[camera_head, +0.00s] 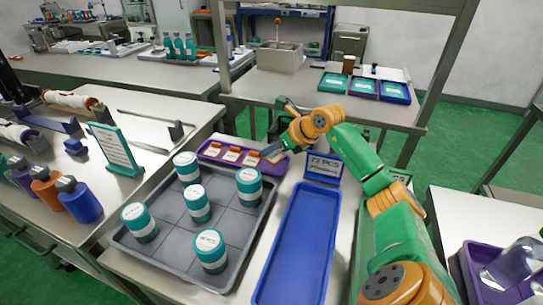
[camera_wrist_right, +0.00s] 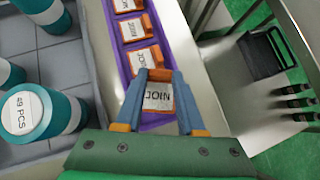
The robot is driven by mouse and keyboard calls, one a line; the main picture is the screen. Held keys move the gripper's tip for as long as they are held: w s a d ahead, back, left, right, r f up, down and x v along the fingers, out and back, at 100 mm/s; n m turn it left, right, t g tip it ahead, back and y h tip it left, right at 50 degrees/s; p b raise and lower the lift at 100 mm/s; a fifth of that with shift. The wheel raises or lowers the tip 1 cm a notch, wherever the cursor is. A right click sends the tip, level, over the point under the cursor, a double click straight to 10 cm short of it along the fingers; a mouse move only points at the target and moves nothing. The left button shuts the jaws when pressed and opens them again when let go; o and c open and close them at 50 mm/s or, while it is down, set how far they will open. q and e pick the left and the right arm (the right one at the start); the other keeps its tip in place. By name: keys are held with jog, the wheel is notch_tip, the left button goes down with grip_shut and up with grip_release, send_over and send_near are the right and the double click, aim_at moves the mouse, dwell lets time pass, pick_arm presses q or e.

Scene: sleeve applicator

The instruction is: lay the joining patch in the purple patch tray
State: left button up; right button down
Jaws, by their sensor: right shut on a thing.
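The purple patch tray (camera_head: 274,168) lies behind the grey tray of jars, and its purple wall also shows in the right wrist view (camera_wrist_right: 122,62). Several white patches with orange ends, such as this one (camera_wrist_right: 143,57), sit in a row in it. My right gripper (camera_head: 268,152) is at the tray's right end. In the wrist view its fingers (camera_wrist_right: 158,96) are shut on a joining patch (camera_wrist_right: 158,98) marked JOIN, over the tray's near end. I cannot tell whether the patch touches the tray floor. My left gripper is not in view.
A grey tray (camera_head: 165,225) holds several teal-and-white jars. An empty blue tray (camera_head: 300,240) lies to its right, with a blue "72 PCS" sign (camera_head: 322,168) behind it. A green sign (camera_head: 115,148) and bottles (camera_head: 80,200) stand on the left bench.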

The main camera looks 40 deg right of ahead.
aim_at(272, 156)
notch_tip(272, 156, down, 3)
jog(key=shift+s+r+p, duration=0.1)
jog(key=shift+p, duration=0.3)
jog(key=shift+f+b, duration=0.3)
jog(key=shift+f, duration=0.1)
jog(key=c, duration=0.8)
grip_release()
jog(key=shift+r, duration=0.1)
jog(key=shift+r, duration=0.2)
jog(key=b+v, duration=0.3)
jog(key=v, duration=0.9)
